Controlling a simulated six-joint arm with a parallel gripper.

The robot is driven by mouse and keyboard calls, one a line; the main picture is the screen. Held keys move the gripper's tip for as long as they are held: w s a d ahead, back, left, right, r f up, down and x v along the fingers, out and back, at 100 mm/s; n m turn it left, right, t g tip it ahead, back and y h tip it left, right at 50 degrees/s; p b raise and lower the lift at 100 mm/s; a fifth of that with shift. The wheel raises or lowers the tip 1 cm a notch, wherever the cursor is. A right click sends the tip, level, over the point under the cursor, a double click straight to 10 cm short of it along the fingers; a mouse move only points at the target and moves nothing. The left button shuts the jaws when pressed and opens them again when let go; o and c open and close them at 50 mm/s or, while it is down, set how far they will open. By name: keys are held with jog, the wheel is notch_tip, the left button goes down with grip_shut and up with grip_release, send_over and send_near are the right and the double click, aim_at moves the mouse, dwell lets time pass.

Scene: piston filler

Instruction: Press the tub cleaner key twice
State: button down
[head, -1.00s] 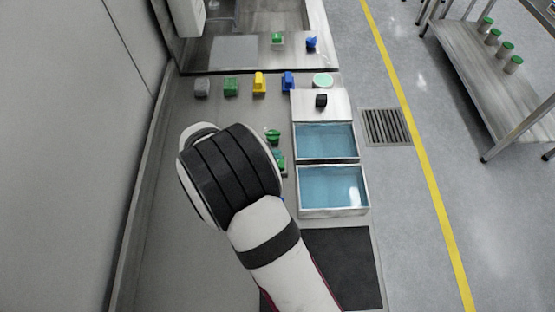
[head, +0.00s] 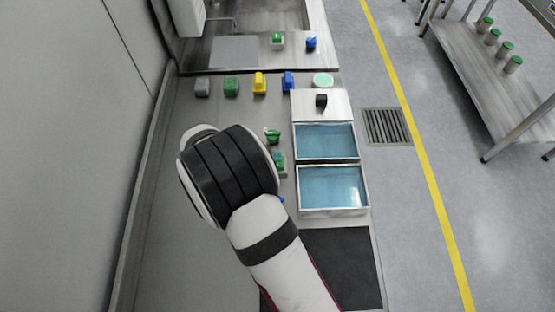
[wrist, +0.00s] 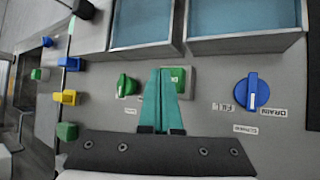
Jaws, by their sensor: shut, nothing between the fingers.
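A green square key (wrist: 180,76) on a pale plate shows in the wrist view, partly hidden behind my fingers. It also shows in the head view (head: 280,158), just right of my wrist. My gripper (wrist: 167,71) is shut and empty, its teal fingertips overlapping the key's left part in the picture. I cannot tell whether they touch it. A green rotary knob (wrist: 127,86) is left of the fingers, and a blue rotary knob (wrist: 253,92) with FILL and DRAIN labels is on the right. The key's own label is not readable.
Two water-filled tubs (head: 358,214) stand right of the controls. Grey, green, yellow and blue blocks (head: 259,83) line the counter's back. A black knob (head: 321,100) is on the metal panel behind the tubs. The counter (head: 165,240) left of my arm is clear.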

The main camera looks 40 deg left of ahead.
jog(key=shift+f, duration=0.8)
dwell(0.6)
jog(key=shift+r, duration=1.25)
jog(key=shift+r, duration=2.5)
notch_tip(320, 180, up, 4)
jog(key=shift+f, duration=0.1)
dwell(0.5)
